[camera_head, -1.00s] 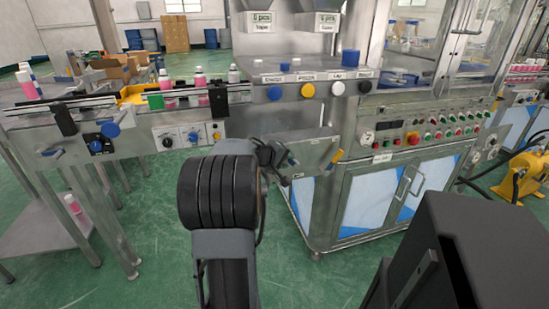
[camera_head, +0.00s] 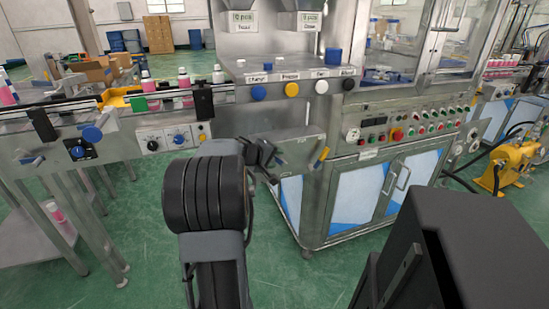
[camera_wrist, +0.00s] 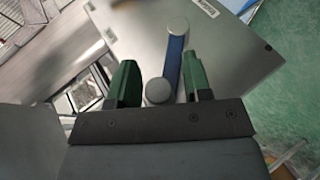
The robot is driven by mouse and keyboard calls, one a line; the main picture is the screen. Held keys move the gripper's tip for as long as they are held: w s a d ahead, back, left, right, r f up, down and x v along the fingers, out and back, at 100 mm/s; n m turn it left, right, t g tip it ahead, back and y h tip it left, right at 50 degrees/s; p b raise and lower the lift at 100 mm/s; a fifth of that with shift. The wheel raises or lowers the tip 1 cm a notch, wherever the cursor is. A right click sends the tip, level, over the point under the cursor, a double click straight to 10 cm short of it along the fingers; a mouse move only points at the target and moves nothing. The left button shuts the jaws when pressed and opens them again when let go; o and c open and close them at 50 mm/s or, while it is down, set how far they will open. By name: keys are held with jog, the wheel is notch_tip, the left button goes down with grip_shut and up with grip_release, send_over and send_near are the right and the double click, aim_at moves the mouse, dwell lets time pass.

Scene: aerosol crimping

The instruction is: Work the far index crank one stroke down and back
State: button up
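A crank with a blue arm and round grey ends (camera_wrist: 174,62) shows in the wrist view on a grey metal panel (camera_wrist: 235,60). My gripper (camera_wrist: 161,80) is open, with one dark green finger on each side of the crank's near grey end. I cannot tell whether either finger touches it. In the head view my gripper (camera_head: 264,162) is at the front of a small metal box (camera_head: 298,148), beside the blue crank (camera_head: 281,160), which is partly hidden. A yellow-handled crank (camera_head: 322,155) sits farther right on the same box.
A conveyor with bottles (camera_head: 140,105) runs at the left. The machine's counter (camera_head: 300,72) with coloured knobs is above the box. A button panel (camera_head: 400,130) and cabinet doors (camera_head: 390,185) are to the right.

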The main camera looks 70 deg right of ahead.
jog(key=shift+a, duration=0.1)
jog(key=p+v, duration=0.1)
jog(key=v, duration=1.2)
jog(key=shift+w+a+r+p, duration=0.15)
jog(key=shift+a+r+p, duration=0.1)
jog(key=shift+p, duration=0.05)
jog(key=w+a+r+n+t+y+p, duration=0.25)
jog(key=w+a+p, duration=0.35)
jog(key=a, duration=0.4)
jog(key=w+a+r+n+t+y+p, duration=0.15)
jog(key=w+a+r+t+p, duration=0.35)
jog(key=a, duration=0.5)
jog(key=a+r+n+y+p, duration=0.1)
jog(key=a+y+p, duration=0.1)
jog(key=a, duration=0.5)
jog(key=a+r+n+t+y+p, duration=0.1)
jog(key=a+r+n+y+p, duration=0.1)
jog(key=a+p, duration=0.3)
jog(key=a+r+n+t+y+p, duration=0.1)
jog(key=a+y+p, duration=0.2)
jog(key=a, duration=0.8)
jog(key=shift+s+r+n+p, duration=0.2)
jog(key=shift+s+n+p, duration=0.1)
jog(key=shift+p, duration=0.2)
